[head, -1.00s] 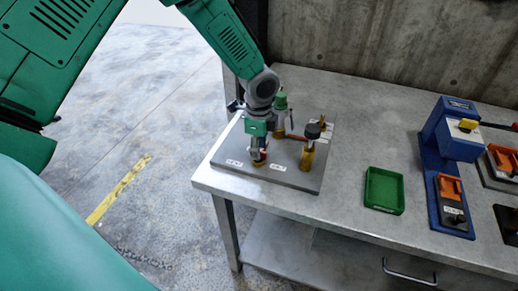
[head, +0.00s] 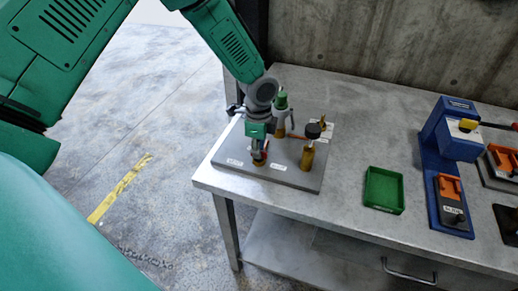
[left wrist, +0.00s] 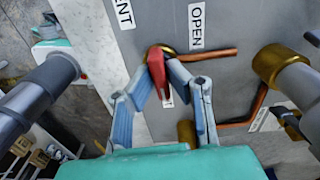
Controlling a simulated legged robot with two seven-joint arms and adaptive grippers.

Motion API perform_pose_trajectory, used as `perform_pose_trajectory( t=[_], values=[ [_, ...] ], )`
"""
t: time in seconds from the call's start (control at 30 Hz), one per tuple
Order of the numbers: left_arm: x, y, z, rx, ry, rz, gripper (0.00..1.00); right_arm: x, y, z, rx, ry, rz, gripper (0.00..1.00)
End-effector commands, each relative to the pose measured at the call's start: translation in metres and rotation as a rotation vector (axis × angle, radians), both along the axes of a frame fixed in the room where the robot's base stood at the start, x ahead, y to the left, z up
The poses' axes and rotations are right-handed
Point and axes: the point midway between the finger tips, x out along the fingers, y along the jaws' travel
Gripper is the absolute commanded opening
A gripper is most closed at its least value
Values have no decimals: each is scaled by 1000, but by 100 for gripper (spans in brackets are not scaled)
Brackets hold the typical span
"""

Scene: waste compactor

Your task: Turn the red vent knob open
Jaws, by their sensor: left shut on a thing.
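The red vent knob (left wrist: 157,68) sits on a brass base at the middle of the left wrist view. Its narrow handle points down toward my palm there. My left gripper (left wrist: 163,72) is shut on it, with one finger on each side. In the head view my left gripper (head: 259,155) points down over the front of the grey panel (head: 300,180), and a bit of red shows beside the fingers. My right gripper is not in view.
A black-topped brass valve (head: 309,148) stands close on the right, and a green-topped one (head: 281,103) behind. Copper pipe (left wrist: 210,54) runs along the panel. A green tray (head: 384,190) and a blue fixture (head: 452,140) stand farther right on the bench.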

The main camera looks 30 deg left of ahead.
Motion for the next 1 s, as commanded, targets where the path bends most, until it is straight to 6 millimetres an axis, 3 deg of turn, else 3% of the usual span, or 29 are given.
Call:
perform_pose_trajectory(
  t=[1.0],
  values=[
    [6,-1,4,-6,-15,891,0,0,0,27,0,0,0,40]
  ],
)
